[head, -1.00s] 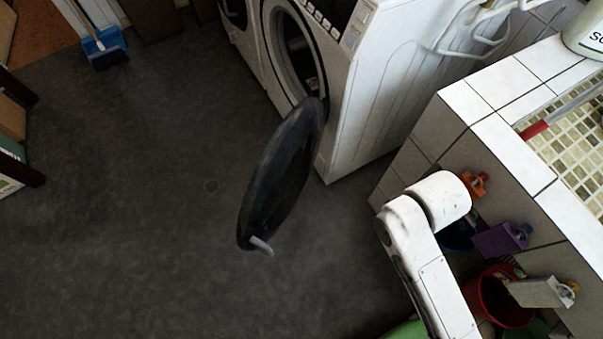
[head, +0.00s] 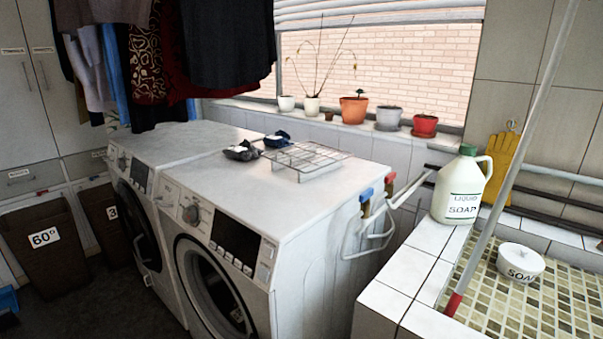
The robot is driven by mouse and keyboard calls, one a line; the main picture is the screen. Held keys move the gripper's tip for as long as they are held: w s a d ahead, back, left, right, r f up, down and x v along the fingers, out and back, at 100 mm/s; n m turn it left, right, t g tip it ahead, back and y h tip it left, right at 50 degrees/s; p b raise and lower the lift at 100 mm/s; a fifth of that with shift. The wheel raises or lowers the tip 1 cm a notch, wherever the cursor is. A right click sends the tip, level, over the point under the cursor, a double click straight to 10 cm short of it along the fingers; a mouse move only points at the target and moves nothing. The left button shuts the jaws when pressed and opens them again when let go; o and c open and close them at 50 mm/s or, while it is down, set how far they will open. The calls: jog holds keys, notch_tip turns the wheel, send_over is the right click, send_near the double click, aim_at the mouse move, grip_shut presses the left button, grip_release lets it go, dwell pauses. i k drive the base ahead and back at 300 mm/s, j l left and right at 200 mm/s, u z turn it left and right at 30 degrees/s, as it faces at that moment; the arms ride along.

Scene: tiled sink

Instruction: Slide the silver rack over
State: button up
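The silver rack (head: 306,157) is a wire rack lying on the white top of the right-hand washing machine (head: 310,210), toward its back edge. Its near side appears raised on thin wires. Two small dark items, one (head: 241,151) and another (head: 277,139), lie just left of it. My gripper is not in the present view, so its state and distance from the rack do not show.
A tiled sink (head: 520,295) at right holds a soap bowl (head: 520,262); a soap jug (head: 461,186) stands on its rim. A long pole (head: 520,150) leans there. Flower pots (head: 354,108) line the windowsill. Clothes hang at upper left.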

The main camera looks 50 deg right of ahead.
aim_at(308, 172)
jog(key=i+j+z, duration=0.2)
jog(key=z, duration=0.2)
jog(key=i+j+z, duration=0.35)
jog(key=k+l, duration=0.1)
